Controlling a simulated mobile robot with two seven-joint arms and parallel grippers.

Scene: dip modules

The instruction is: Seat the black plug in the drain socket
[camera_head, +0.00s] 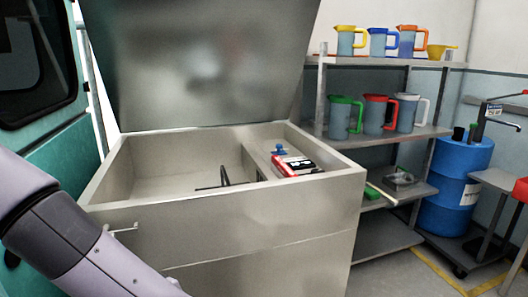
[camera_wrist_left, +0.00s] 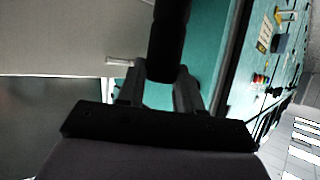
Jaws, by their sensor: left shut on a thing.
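My left gripper (camera_wrist_left: 158,88) is shut on a black cylindrical piece (camera_wrist_left: 168,40), which looks like the black plug. The piece runs from between the fingers to the top edge of the left wrist view, so its far end is out of frame. In the head view my left arm comes in at the lower left, and its gripper and the plug are out of sight. I cannot make out the drain socket in either view. My right gripper is not in view.
An open steel tank (camera_head: 221,222) has its lid raised. Inside are thin black bent parts (camera_head: 225,177) and a red-and-white box (camera_head: 297,165) on a ledge. A small handle (camera_head: 122,229) juts from its front. Shelves with jugs (camera_head: 373,114) and a blue drum (camera_head: 458,185) stand right.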

